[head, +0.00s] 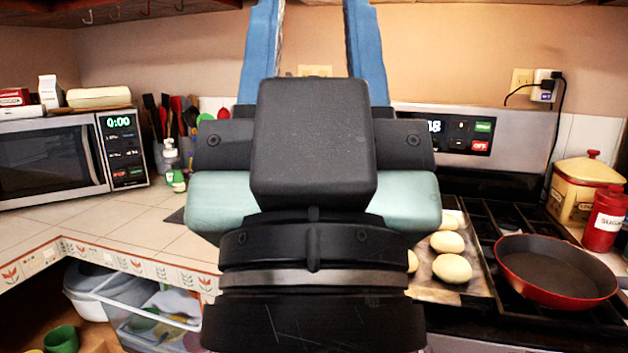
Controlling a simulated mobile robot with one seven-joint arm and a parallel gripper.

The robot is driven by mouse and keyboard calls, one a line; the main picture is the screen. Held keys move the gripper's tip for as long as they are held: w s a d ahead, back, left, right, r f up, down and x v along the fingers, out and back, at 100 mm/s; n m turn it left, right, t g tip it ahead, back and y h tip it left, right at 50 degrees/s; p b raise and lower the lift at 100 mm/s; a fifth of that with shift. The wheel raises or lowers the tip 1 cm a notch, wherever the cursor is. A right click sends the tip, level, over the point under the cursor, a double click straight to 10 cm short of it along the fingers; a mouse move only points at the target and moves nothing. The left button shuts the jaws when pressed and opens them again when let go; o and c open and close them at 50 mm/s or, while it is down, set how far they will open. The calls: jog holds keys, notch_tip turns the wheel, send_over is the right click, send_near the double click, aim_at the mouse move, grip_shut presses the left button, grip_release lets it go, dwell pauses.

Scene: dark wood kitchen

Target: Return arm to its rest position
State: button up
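My gripper (312,30) fills the middle of the head view, close to the camera and pointing up. The black wrist and gripper body hide the middle of the counter and part of the stove.
A microwave (60,155) stands on the tiled counter (110,225) at left. On the stove at right are a tray (468,285) with several pale round pieces and a red pan (560,270). A yellow canister (580,190) and red jar (605,220) stand beyond.

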notch_tip(320, 180, up, 20)
jog(key=p, duration=1.7)
jog(key=shift+p, duration=0.35)
jog(key=shift+f, duration=0.15)
